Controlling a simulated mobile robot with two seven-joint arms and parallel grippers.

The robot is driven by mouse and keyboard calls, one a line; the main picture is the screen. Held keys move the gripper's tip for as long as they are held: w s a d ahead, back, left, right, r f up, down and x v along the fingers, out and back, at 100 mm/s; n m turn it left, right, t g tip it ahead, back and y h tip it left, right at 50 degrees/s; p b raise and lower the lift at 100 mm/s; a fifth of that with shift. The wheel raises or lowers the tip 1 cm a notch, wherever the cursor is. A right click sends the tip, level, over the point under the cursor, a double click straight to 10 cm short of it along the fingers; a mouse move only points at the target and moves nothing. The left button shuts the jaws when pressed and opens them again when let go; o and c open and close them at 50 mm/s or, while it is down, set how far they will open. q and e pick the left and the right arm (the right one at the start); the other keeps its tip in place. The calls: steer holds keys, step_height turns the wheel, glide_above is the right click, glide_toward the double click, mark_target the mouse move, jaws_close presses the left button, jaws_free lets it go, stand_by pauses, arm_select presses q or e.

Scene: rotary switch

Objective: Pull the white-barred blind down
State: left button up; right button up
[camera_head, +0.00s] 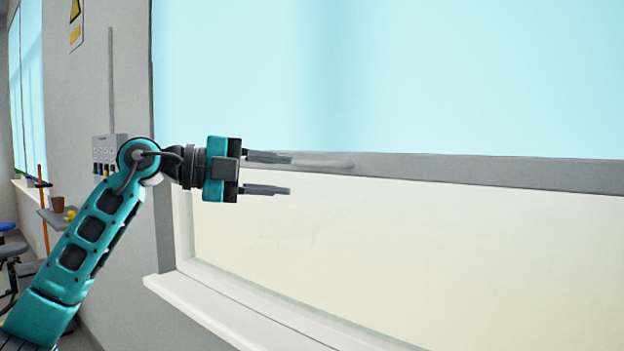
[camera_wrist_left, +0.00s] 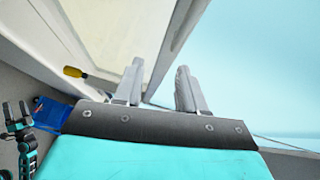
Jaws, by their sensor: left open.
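A light blue blind (camera_head: 420,70) covers the upper part of the large window in the head view. A pale grey-white bar (camera_head: 480,172) runs along its lower edge, with a lighter rounded piece near the bar's left end. My left gripper (camera_head: 289,175) is open, its fingers pointing right, one above the other, near that left end. I cannot tell whether it touches the bar. In the left wrist view the open fingers (camera_wrist_left: 160,85) show nothing clearly held between them, with the blue blind (camera_wrist_left: 260,60) to the right. What looks like my right gripper shows small at that view's lower left.
A white window sill (camera_head: 230,310) juts out below the gripper. A grey switch box (camera_head: 107,153) is on the wall behind my arm. A small shelf (camera_head: 58,217) with a brown cup, stools and another blue-covered window (camera_head: 30,90) are farther left. A yellow-handled item (camera_wrist_left: 73,72) shows in the wrist view.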

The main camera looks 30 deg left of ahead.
mark_target(309, 164)
arm_select(q)
steer(key=s+a+r+n+t+y, duration=0.1)
steer(key=s+a+r+n+y, duration=0.1)
steer(key=a+r+y, duration=0.15)
steer(key=shift+h, duration=0.25)
steer(key=p+x, duration=0.3)
steer(key=x, duration=0.9)
steer(key=shift+w+a, duration=0.1)
arm_select(e)
steer(key=shift+s+d+r, duration=0.2)
steer(key=shift+d+r, duration=0.25)
steer(key=shift+r, duration=0.3)
arm_select(q)
steer(key=shift+c, duration=0.3)
jaws_close()
